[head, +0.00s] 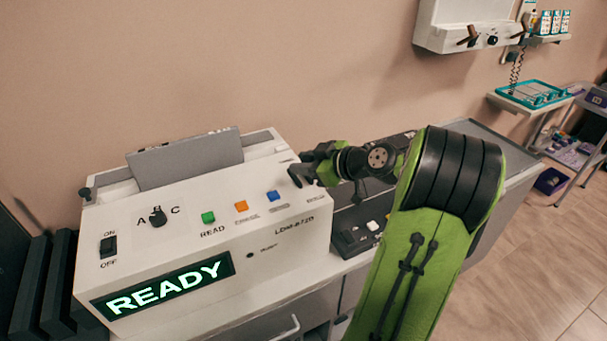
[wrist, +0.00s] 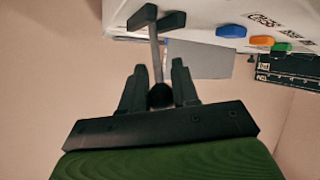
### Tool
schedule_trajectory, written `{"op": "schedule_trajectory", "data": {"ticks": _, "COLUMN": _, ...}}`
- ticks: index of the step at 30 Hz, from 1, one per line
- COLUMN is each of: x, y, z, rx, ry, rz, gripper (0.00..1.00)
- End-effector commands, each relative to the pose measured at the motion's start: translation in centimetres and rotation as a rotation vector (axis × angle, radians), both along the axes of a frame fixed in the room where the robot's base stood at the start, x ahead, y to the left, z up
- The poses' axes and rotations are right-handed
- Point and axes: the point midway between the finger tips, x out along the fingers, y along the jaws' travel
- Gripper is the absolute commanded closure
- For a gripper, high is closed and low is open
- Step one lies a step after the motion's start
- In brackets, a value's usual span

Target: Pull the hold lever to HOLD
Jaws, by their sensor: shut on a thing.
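The hold lever (wrist: 156,50) shows in the wrist view as a thin metal rod with a dark round knob, rising from a dark slotted base on the white machine. My gripper (wrist: 159,68) has its two black fingers on either side of the knob and is shut on it. In the head view my gripper (head: 298,175) is at the right end of the machine's sloped top, where it hides the lever. Small print beside it is too blurred to read. The white machine (head: 290,232) has a lit READY display (head: 165,284).
Green (head: 208,217), orange (head: 241,206) and blue (head: 273,196) buttons sit left of my gripper. An A-B-C knob (head: 157,217) and an ON/OFF switch (head: 108,246) are farther left. A dark tray area with small items lies to the right. The wall stands behind.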

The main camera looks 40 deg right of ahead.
Motion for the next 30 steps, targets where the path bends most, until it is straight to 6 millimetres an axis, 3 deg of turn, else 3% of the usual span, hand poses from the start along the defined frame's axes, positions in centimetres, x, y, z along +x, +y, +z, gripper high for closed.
{"op": "schedule_trajectory", "data": {"ticks": 17, "x": -0.26, "y": -0.01, "z": -0.22, "rx": -0.004, "ry": -0.021, "rz": -0.002, "gripper": 1.00}}
{"op": "schedule_trajectory", "data": {"ticks": 18, "x": -0.26, "y": -0.01, "z": -0.24, "rx": -0.003, "ry": -0.021, "rz": -0.002, "gripper": 0.66}}
{"op": "schedule_trajectory", "data": {"ticks": 21, "x": -0.24, "y": 0.01, "z": -0.22, "rx": -0.003, "ry": -0.021, "rz": -0.001, "gripper": 0.50}}
{"op": "schedule_trajectory", "data": {"ticks": 30, "x": -0.37, "y": -0.03, "z": -0.01, "rx": -0.005, "ry": -0.024, "rz": -0.002, "gripper": 0.50}}
